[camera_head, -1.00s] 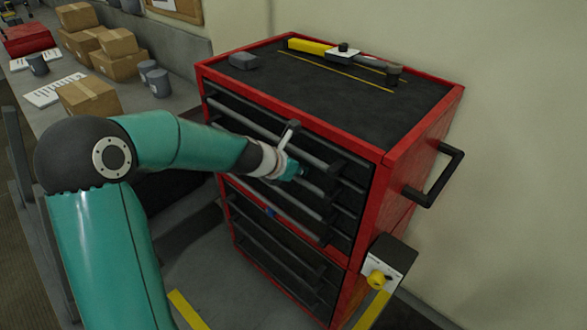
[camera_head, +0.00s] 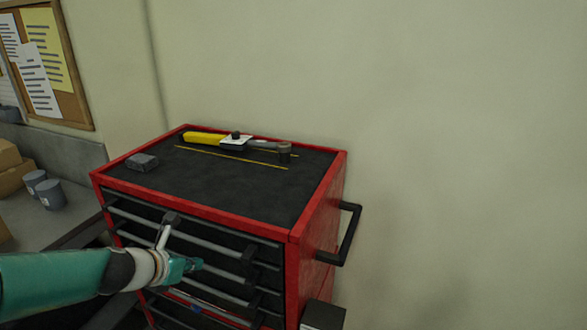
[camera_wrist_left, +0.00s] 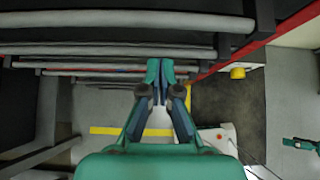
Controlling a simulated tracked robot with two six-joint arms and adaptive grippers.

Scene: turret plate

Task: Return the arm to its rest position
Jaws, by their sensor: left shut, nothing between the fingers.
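My left arm comes in from the left in the head view. Its gripper (camera_head: 190,265) is in front of the drawer handles of the red tool cabinet (camera_head: 295,265). In the left wrist view the gripper's fingers (camera_wrist_left: 160,75) are together with nothing held between them. Long drawer handle bars (camera_wrist_left: 120,52) run across the upper part of that view, beyond the fingertips. I cannot tell whether the fingers touch a handle. My right gripper is not in the head view.
On the cabinet's black top lie a yellow-handled tool (camera_head: 203,138), a dark grey block (camera_head: 142,162) and a dark cylinder (camera_head: 284,152). A black side handle (camera_head: 347,235) sticks out to the right. Grey cups (camera_head: 52,194) stand on the bench at left. Yellow floor tape (camera_wrist_left: 104,131) shows below.

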